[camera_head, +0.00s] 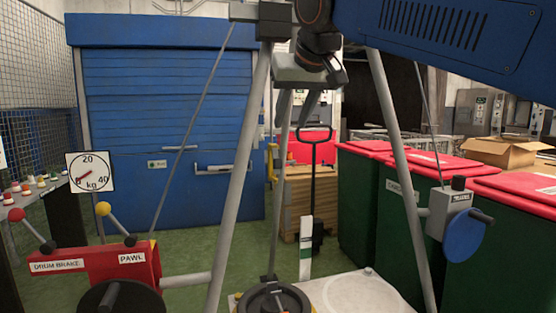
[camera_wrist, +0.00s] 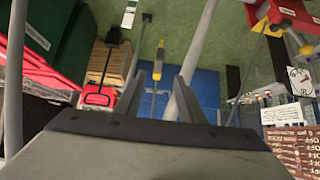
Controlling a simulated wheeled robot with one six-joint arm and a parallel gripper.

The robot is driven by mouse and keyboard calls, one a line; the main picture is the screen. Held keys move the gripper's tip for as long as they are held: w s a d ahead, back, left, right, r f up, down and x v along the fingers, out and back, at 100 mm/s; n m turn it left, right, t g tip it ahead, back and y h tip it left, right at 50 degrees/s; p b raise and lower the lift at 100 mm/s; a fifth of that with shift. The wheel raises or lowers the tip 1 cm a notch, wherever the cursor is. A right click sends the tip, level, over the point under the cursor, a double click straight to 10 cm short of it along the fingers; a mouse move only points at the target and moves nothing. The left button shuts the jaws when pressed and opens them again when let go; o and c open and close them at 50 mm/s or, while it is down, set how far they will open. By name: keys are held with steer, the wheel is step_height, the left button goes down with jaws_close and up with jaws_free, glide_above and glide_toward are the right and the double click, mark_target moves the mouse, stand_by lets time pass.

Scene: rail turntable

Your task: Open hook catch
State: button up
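My gripper (camera_head: 299,112) hangs near the top centre of the head view, pointing down. In the wrist view its two fingers (camera_wrist: 160,82) stand apart with nothing between their tips, so it is open. A small yellow part (camera_wrist: 158,65) shows beyond the fingertips, in line with a thin rod or cable. A yellow piece (camera_head: 271,162) also shows below and left of my gripper in the head view. I cannot tell whether these are the same part or the hook catch.
Grey tripod legs (camera_head: 240,180) stand around the work area. A red winch box (camera_head: 90,267) marked DRUM BRAKE and PAWL is at left, below a kg dial (camera_head: 90,172). A crank unit (camera_head: 455,220) is on the right leg. Red-lidded bins (camera_head: 430,165) line the right.

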mark_target(278, 158)
steer(key=x, duration=1.7)
steer(key=shift+w, duration=0.1)
jaws_close()
